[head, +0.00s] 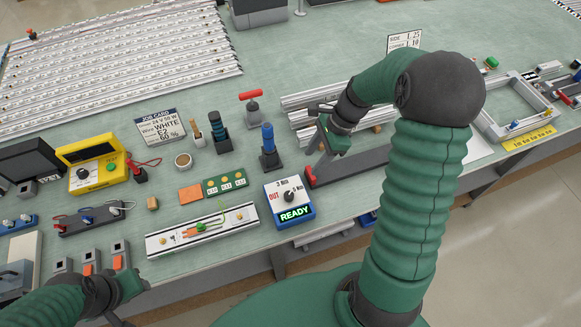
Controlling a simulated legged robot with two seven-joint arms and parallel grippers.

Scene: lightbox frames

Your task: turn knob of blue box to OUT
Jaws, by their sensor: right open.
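The blue box (306,213) stands near the front edge of the bench. Its white face carries a dark round knob (289,197), with a red OUT label to its left, 3 Nm above and 5 Nm to its right. A lit display (295,214) below reads READY in green. The knob's pointer is too small to read surely. My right gripper (316,150) is open and empty, above and to the right of the box, apart from it. My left gripper (134,294) is low at the left, by the front edge, far from the box; its fingers are unclear.
A dark bar with a red end (345,167) lies right of the box. A blue-topped tool (269,147) stands behind it. A white tray with wires (202,230) and a green board (226,183) lie to its left. Open bench shows behind the tools.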

